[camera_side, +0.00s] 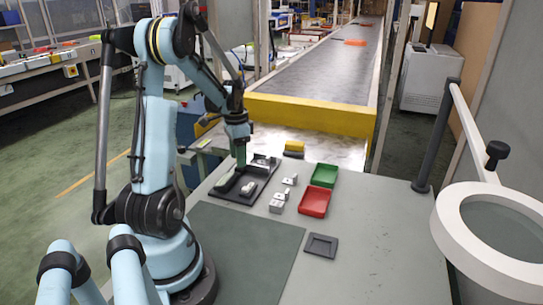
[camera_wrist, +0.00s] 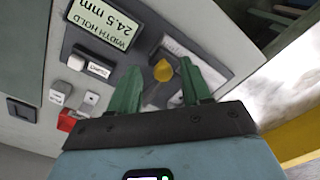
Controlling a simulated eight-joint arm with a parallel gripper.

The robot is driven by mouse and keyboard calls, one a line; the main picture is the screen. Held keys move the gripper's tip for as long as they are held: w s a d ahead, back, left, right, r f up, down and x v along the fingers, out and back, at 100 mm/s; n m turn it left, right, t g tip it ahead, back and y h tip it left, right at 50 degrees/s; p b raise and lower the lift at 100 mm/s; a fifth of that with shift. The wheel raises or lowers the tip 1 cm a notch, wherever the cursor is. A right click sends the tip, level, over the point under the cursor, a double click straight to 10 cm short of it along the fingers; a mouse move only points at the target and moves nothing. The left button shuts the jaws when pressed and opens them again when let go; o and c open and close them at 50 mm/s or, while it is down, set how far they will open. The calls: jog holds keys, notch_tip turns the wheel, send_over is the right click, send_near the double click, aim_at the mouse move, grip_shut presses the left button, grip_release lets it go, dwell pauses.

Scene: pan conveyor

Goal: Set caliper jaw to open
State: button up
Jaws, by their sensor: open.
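A dark caliper unit lies on the table; its base (camera_side: 226,194) shows in the side view, under my gripper. In the wrist view its lit display (camera_wrist: 100,22) reads "WIDTH HOLD 24.5 mm", upside down. A yellow knob (camera_wrist: 163,70) sits on the unit, between my fingers in the picture; I cannot tell whether they touch it. A labelled button (camera_wrist: 97,70) is beside the display. My gripper (camera_side: 240,165), also in the wrist view (camera_wrist: 160,78), is open with two green fingers. The jaw's setting cannot be read clearly, as the fingers partly cover the unit.
Several small grey blocks (camera_side: 277,206) stand right of the unit. A green tray (camera_side: 324,175) and a red tray (camera_side: 314,203) are beyond them. A dark square plate (camera_side: 321,246) lies nearer. A yellow-topped item (camera_side: 294,147) is behind. The table's right side is clear beneath a ring lamp (camera_side: 455,225).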

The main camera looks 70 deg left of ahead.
notch_tip(320, 180, up, 12)
dwell(0.6)
jog(key=w+d+f+t, duration=0.1)
jog(key=w+d+t, duration=0.1)
jog(key=d, duration=1.4)
jog(key=w+d+f+t, duration=0.1)
jog(key=w+d+t, duration=0.2)
jog(key=d, duration=1.3)
jog(key=shift+d+f+t, duration=0.25)
jog(key=shift+t, duration=0.85)
